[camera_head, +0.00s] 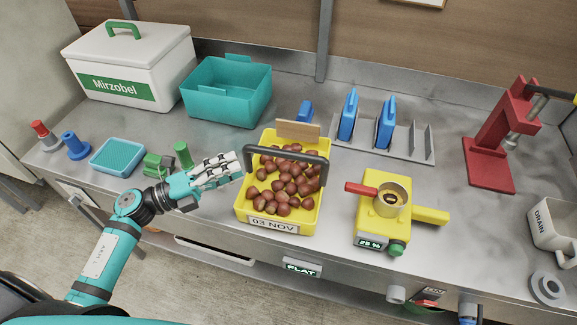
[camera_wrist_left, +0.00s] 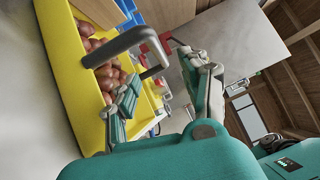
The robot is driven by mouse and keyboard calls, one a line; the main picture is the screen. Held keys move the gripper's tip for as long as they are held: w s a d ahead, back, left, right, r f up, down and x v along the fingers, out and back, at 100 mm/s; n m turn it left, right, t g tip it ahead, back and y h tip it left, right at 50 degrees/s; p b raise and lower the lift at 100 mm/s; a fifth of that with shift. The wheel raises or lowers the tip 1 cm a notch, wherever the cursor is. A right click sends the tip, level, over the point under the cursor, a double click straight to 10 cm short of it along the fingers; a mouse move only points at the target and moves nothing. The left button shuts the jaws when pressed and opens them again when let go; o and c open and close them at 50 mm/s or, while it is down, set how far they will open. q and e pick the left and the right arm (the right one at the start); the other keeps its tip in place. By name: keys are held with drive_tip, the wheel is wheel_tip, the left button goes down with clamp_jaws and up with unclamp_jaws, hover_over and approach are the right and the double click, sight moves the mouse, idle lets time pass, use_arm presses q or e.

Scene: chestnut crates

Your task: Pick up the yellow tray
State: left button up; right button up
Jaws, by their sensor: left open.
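The yellow tray (camera_head: 241,212) stands on the steel counter, filled with chestnuts (camera_head: 285,185). It has a "03 NOV" label on its front and a dark bar handle (camera_head: 287,153) arching over it. My left gripper (camera_head: 238,168) is open and empty at the tray's left side, its fingers pointing toward the handle's left end. In the left wrist view, the handle (camera_wrist_left: 118,46) lies ahead of the spread fingers (camera_wrist_left: 168,88), and the yellow tray wall (camera_wrist_left: 62,60) runs along the left. Contact with the handle cannot be told. My right gripper is not in view.
A yellow device (camera_head: 370,222) with a red handle stands right of the tray. Green pieces (camera_head: 183,155) and a blue dish (camera_head: 117,157) lie left. A teal bin (camera_head: 226,95) and blue plates in a grey rack (camera_head: 410,150) are behind. A red press (camera_head: 490,160) stands far right.

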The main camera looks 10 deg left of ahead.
sight(278, 153)
use_arm(q)
drive_tip(key=p+x, duration=0.1)
drive_tip(key=x, duration=0.4)
drive_tip(key=shift+w+d, duration=0.2)
drive_tip(key=shift+d, duration=0.1)
drive_tip(key=shift+w+d+p, duration=0.1)
drive_tip(key=shift+d+p, duration=0.05)
drive_tip(key=shift+p, duration=0.15)
drive_tip(key=p+x, duration=0.2)
drive_tip(key=x, duration=0.2)
drive_tip(key=shift+w+d, duration=0.15)
drive_tip(key=shift+w, duration=0.1)
drive_tip(key=shift+w+d, duration=0.15)
drive_tip(key=shift+d, duration=0.1)
drive_tip(key=shift+f, duration=0.1)
drive_tip(key=shift+c, duration=1.3)
drive_tip(key=c, duration=0.7)
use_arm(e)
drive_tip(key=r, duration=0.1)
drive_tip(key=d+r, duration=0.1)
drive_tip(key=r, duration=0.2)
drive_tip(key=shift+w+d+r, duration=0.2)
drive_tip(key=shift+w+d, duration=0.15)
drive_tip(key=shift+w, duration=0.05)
